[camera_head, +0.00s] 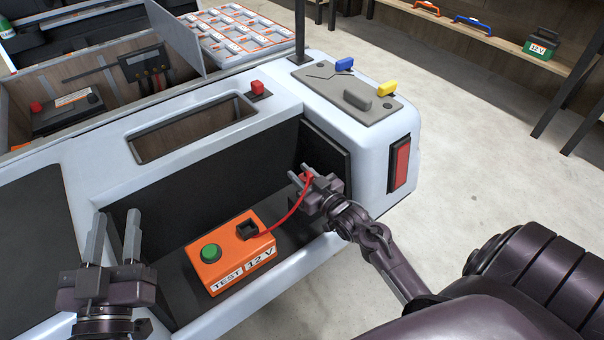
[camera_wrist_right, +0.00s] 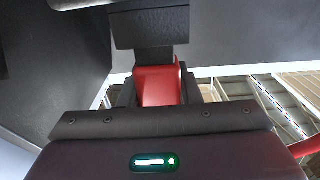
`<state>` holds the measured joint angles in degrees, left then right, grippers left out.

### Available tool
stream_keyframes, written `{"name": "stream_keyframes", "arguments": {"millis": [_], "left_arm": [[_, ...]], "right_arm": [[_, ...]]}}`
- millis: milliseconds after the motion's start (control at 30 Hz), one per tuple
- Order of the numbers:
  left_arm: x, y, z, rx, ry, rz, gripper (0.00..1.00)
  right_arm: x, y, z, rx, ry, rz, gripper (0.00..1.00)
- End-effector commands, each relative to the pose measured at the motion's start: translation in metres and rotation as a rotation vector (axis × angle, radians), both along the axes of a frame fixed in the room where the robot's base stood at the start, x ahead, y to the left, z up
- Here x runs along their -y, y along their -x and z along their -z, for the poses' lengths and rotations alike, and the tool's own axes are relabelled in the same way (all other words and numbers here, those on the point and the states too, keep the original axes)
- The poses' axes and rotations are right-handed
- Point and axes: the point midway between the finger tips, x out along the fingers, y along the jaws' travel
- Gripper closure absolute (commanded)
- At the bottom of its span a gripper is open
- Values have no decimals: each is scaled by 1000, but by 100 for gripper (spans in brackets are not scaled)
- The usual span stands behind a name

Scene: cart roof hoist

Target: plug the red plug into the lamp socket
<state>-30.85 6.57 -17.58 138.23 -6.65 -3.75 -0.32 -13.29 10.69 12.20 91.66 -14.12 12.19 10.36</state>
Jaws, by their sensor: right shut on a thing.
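My right gripper (camera_head: 301,176) is shut on the red plug (camera_head: 308,177) inside the dark recess of the cart, beside a dark upright panel (camera_head: 328,150). In the right wrist view the red plug (camera_wrist_right: 158,86) sits between the fingers, with a dark block (camera_wrist_right: 150,28) at its far end. I cannot tell if that block is the lamp socket or part of the plug. A red cable (camera_head: 290,217) runs from the plug to the orange test box (camera_head: 236,262). The red lamp (camera_head: 400,162) is on the cart's outer corner. My left gripper (camera_head: 114,238) is open and empty.
The orange box has a green button (camera_head: 210,253) and stands on the recess's ledge. Above are a rectangular opening (camera_head: 190,130) and a grey plate (camera_head: 350,95) with blue, grey and yellow levers.

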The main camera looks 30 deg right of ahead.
Motion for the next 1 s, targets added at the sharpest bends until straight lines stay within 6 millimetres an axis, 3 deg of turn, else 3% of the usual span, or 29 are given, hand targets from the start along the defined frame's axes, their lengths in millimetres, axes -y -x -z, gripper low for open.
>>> {"name": "stream_keyframes", "arguments": {"millis": [833,867,1000], "left_arm": [[0,0,10,0,0,0,64],[0,0,10,0,0,0,64],[0,0,10,0,0,0,64]], "right_arm": [[0,0,20,0,0,0,92],[0,0,20,0,0,0,68],[0,0,19,0,0,0,50]]}}
